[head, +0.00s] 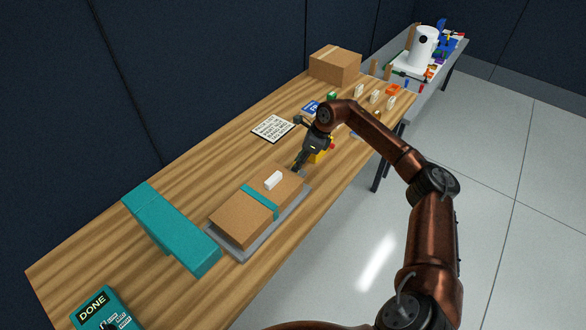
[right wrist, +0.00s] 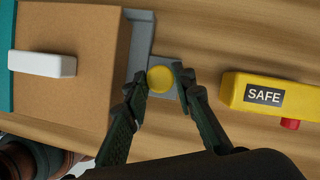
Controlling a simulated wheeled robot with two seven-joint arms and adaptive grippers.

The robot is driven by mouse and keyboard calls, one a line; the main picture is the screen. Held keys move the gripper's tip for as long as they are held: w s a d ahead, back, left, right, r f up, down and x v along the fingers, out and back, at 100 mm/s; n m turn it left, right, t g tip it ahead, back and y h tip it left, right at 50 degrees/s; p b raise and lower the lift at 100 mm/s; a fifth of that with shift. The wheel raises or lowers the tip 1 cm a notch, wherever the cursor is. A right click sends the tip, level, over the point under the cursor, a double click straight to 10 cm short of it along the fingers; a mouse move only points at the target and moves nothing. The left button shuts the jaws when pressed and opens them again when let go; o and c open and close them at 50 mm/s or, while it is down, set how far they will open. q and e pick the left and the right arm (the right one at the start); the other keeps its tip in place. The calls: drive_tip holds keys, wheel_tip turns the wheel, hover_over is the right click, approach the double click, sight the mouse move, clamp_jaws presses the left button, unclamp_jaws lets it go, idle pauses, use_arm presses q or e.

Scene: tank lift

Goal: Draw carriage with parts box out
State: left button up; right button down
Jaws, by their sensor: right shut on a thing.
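The carriage (head: 241,254) is a flat grey tray on the wooden table. The parts box (head: 235,217) rests on it, brown with a teal band and a white block on top. In the right wrist view the parts box (right wrist: 78,70) is at the left, and the carriage's grey edge (right wrist: 141,38) shows beside it. A round yellow knob (right wrist: 160,79) sits on a grey tab at that edge. My right gripper (head: 298,167) is at the carriage's far end, its fingers shut on the knob from both sides. My left gripper is out of view.
A teal block structure (head: 170,227) stands left of the carriage. A yellow SAFE block with a red button (right wrist: 270,95) lies just beyond my right gripper. A DONE panel (head: 102,308) is at the near end. A cardboard box (head: 335,66) and small items are farther back.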

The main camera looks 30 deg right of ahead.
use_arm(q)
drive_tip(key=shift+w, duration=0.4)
use_arm(e)
drive_tip(key=shift+w+d+r, duration=0.1)
drive_tip(key=shift+d, duration=0.2)
drive_tip(key=c, duration=1.6)
unclamp_jaws()
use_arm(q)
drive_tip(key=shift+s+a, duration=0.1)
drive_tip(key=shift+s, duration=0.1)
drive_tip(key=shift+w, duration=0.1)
use_arm(e)
drive_tip(key=v, duration=1.1)
drive_tip(key=shift+r, duration=0.35)
